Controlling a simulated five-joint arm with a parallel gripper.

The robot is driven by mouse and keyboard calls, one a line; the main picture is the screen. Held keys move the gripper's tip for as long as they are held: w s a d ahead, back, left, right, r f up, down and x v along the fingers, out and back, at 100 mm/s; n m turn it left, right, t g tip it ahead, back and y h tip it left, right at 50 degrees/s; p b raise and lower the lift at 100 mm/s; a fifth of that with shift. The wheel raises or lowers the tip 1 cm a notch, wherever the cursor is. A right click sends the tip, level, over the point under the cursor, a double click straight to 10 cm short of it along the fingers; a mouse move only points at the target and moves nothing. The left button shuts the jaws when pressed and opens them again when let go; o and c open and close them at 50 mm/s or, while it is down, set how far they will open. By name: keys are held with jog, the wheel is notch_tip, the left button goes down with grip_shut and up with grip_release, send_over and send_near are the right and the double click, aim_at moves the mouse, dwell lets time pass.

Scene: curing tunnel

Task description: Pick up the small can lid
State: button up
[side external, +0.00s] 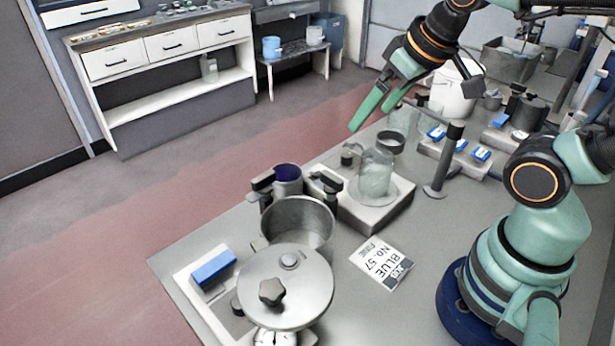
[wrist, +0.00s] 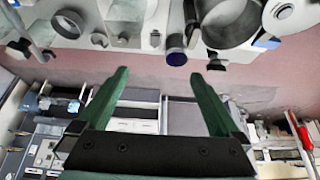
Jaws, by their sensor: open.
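My gripper (side external: 369,119) is open, with green fingers apart and nothing between them. It is raised near the table's far edge; in the wrist view its fingertips (wrist: 159,75) stand wide apart against the floor. A small can (side external: 287,180) with a dark blue top or inside stands beyond an open metal pot (side external: 299,221); the can also shows in the wrist view (wrist: 176,57). I cannot tell whether its blue top is a lid. A big metal lid (side external: 312,283) with a dark knob lies nearer the camera. No separate small can lid is clear to me.
A glass jar (side external: 374,178) stands on a grey block at mid table. A post (side external: 444,165) and blocks with blue pieces (side external: 480,153) are to its right. A printed card (side external: 381,262) lies flat. A blue block (side external: 214,268) sits at the left corner.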

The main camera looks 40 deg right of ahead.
jog(key=c, duration=0.5)
